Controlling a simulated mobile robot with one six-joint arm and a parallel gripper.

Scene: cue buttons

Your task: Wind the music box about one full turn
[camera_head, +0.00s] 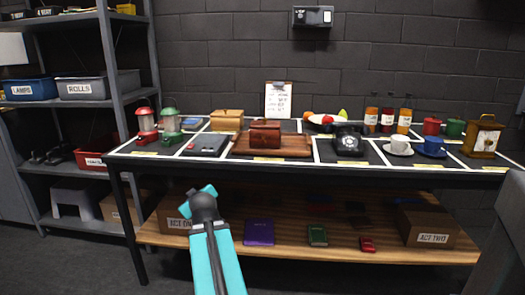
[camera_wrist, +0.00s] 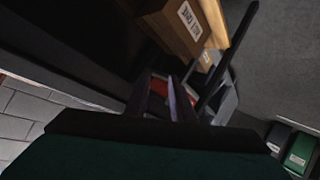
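A small tan wooden box (camera_head: 227,120) stands at the back left of the table. A red-brown box (camera_head: 265,133) stands on a brown wooden board (camera_head: 296,147) in front of it. I cannot tell which is the music box, and no winding key or crank can be made out. My teal arm reaches up from below in front of the table, its end left of and below both boxes. My gripper (camera_wrist: 165,100) shows as dark shapes in the wrist view; its opening is unclear. Neither box is seen there, and the gripper touches neither.
A black telephone (camera_head: 349,140), cups, jars and two lanterns (camera_head: 147,126) share the black tabletop. The lower shelf holds books and a box (camera_head: 428,227). A metal rack (camera_head: 112,80) with bins stands at left. The floor before the table is clear.

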